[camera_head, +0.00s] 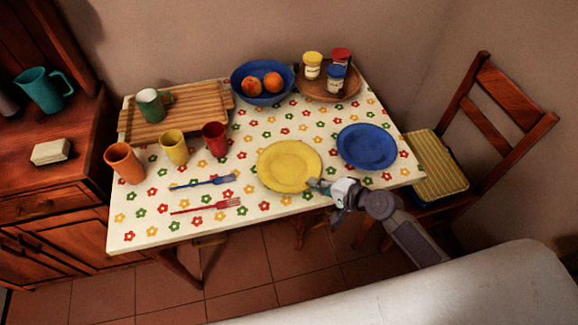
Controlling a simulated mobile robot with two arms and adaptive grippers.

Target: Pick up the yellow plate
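The yellow plate (288,165) lies flat on the flower-patterned table, near the front edge right of the middle. My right gripper (316,184) comes in from the lower right, with its fingertips at the plate's lower right rim. I cannot tell whether the fingers touch the rim or are closed on it. The fingers are small and partly blend with the plate's edge. My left gripper is not in view.
A blue plate (367,147) lies close to the right of the yellow plate. A blue fork (205,182) and a red fork (207,206) lie to the left. Cups, a fruit bowl (245,88) and a jar tray (318,92) stand farther back. A chair (499,105) is at right.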

